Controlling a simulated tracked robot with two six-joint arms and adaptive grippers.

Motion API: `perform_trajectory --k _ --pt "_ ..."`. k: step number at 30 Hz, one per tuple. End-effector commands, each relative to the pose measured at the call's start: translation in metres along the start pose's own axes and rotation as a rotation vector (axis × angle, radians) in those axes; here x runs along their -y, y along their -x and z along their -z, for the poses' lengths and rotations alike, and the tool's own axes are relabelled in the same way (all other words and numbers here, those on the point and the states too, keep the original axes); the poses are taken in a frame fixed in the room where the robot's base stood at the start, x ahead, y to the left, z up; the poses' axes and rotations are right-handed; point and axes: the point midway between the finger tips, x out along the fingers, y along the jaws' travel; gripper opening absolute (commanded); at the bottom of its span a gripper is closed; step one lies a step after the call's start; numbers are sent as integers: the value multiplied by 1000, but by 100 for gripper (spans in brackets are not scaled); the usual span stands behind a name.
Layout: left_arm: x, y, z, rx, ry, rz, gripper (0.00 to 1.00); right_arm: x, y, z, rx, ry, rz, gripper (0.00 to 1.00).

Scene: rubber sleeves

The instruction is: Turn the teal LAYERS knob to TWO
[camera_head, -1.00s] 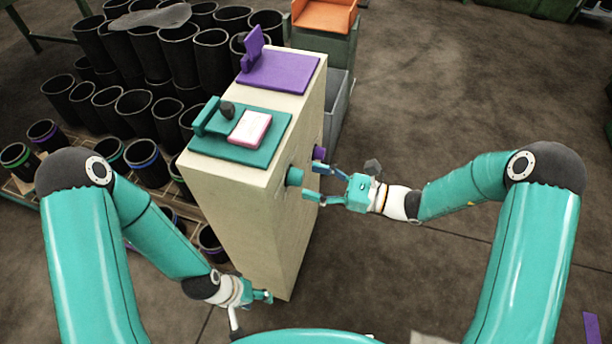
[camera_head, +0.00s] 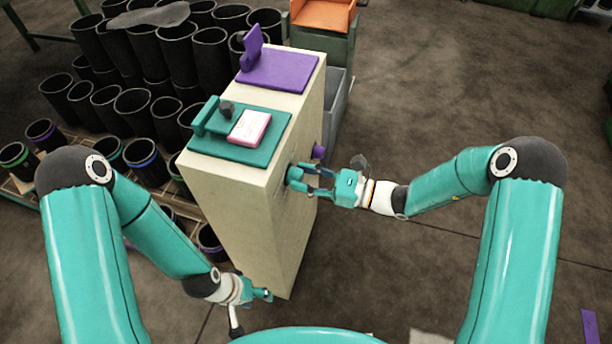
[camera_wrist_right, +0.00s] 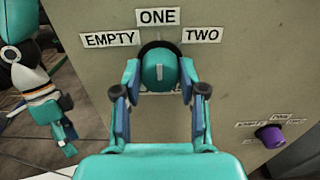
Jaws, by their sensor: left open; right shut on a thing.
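The teal knob (camera_wrist_right: 158,73) is on the side of the beige cabinet (camera_head: 240,215), under the labels EMPTY, ONE (camera_wrist_right: 157,16) and TWO (camera_wrist_right: 202,35). A pale mark at the knob's top points up toward ONE. My right gripper (camera_wrist_right: 160,85) has a finger on each side of the knob and is shut on it; in the head view the gripper (camera_head: 300,180) hides most of the knob. My left gripper (camera_head: 262,294) is open and empty, low by the cabinet's near bottom corner; it also shows at the left in the right wrist view (camera_wrist_right: 68,125).
A purple knob (camera_wrist_right: 271,136) with its own labels sits farther along the same side; it also shows in the head view (camera_head: 318,152). The cabinet top carries a teal plate (camera_head: 262,152) and a purple plate (camera_head: 285,70). Black sleeves (camera_head: 133,105) stand left.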

Motion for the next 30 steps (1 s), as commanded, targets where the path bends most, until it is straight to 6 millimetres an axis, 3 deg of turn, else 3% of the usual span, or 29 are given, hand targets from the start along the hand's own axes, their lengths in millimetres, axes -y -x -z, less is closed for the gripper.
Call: perform_trajectory --k 14,30 --pt "-4 10 0 0 0 0 53 0 -4 -1 -1 -137 -1 6" --pt "-13 35 0 0 0 0 53 1 -4 -1 0 -577 -1 6"
